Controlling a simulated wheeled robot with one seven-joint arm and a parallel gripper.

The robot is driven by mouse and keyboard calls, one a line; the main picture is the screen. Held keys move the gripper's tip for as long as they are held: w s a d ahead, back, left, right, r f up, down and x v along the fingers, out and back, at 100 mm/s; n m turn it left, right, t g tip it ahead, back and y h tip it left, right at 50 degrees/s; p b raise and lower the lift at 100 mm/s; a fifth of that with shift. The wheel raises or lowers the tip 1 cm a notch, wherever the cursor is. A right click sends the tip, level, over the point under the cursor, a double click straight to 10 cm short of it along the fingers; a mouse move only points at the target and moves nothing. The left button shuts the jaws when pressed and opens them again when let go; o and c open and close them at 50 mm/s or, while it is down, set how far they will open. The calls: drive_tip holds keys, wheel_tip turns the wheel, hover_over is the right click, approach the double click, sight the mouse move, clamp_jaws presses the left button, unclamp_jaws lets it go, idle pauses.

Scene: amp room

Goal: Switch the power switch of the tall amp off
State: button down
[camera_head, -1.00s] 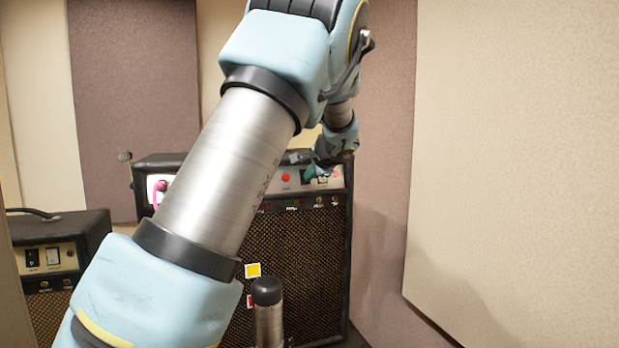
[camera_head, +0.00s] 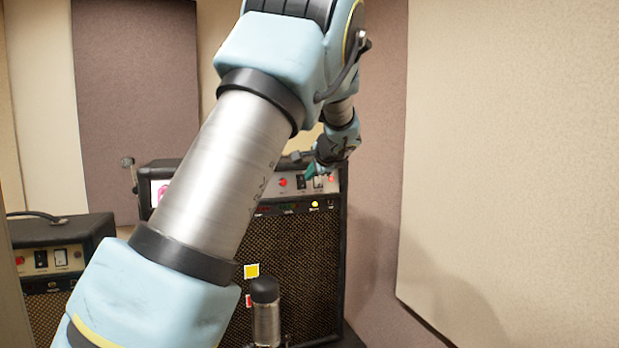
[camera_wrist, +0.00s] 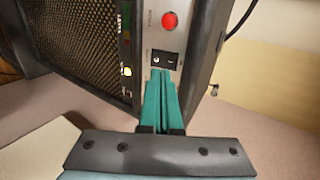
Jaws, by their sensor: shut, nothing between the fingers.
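The tall amp (camera_head: 300,265) stands behind my arm, its upper control panel partly hidden by it. The panel has a red button (camera_wrist: 170,20) and a black rocker switch (camera_wrist: 166,59) with pale marks. The head view shows this dark switch (camera_head: 301,183) and a paler one (camera_head: 318,184) to its right. I cannot read which is labelled power. My gripper (camera_wrist: 160,76) is shut and empty, its green fingers together. The tips are at the rocker's lower edge in the wrist view; contact is unclear. The fingers cover the panel just below it. A yellow lamp (camera_wrist: 127,71) glows.
A smaller amp (camera_head: 62,255) with a dark and a pale switch stands at left. A metal cylinder with a black cap (camera_head: 265,300) stands in front of the tall amp. A beige wall panel (camera_head: 500,150) is at right.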

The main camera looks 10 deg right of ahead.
drive_tip(key=b+v, duration=0.2)
drive_tip(key=v, duration=0.7)
drive_tip(key=shift+r+b, duration=0.3)
drive_tip(key=shift+b, duration=0.1)
drive_tip(key=shift+d+f, duration=0.1)
